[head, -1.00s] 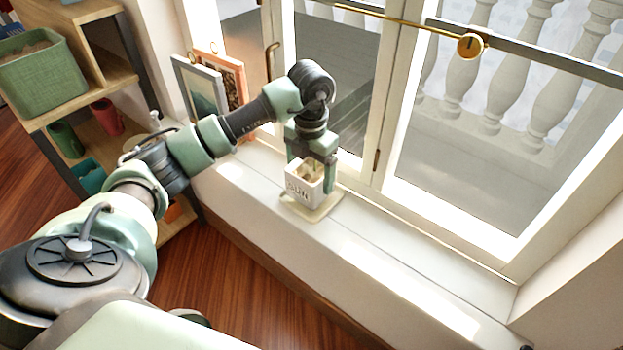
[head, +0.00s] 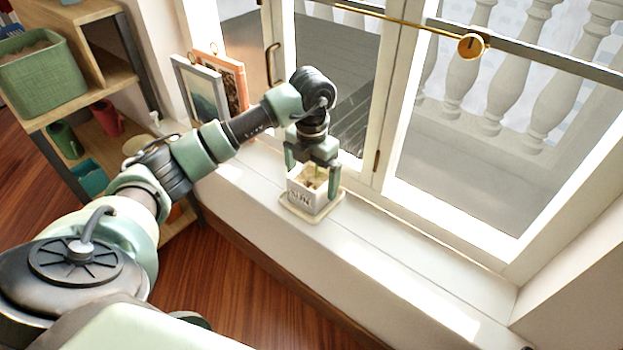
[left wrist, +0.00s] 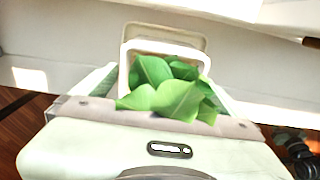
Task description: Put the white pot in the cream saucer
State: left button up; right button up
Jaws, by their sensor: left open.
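The white pot (head: 306,197), with dark lettering on its front and a green plant, stands upright in the square cream saucer (head: 325,212) on the window sill. My left gripper (head: 312,176) is above it, open, with its fingers on either side of the pot. In the left wrist view the plant's leaves (left wrist: 170,92) fill the space between the fingers. The pot's white rim (left wrist: 165,48) shows behind them, with the saucer's edge (left wrist: 150,29) beyond. The leaves hide much of the pot there. My right gripper is not in view.
Two picture frames (head: 201,95) lean at the sill's left end. The window (head: 470,160) stands close behind the pot. A shelf with a green basket (head: 42,75) and cups is at the left. The sill (head: 420,262) is clear to the right.

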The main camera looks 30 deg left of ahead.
aim_at(311, 181)
pick_arm(q)
notch_tip(311, 181, up, 11)
jog(key=p, duration=0.1)
jog(key=shift+r, duration=0.2)
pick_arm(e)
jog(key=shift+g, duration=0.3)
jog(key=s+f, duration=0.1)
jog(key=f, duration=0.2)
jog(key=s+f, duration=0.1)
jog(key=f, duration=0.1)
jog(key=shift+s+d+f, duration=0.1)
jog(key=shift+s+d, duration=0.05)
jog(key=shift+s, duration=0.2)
pick_arm(q)
jog(key=shift+f, duration=0.1)
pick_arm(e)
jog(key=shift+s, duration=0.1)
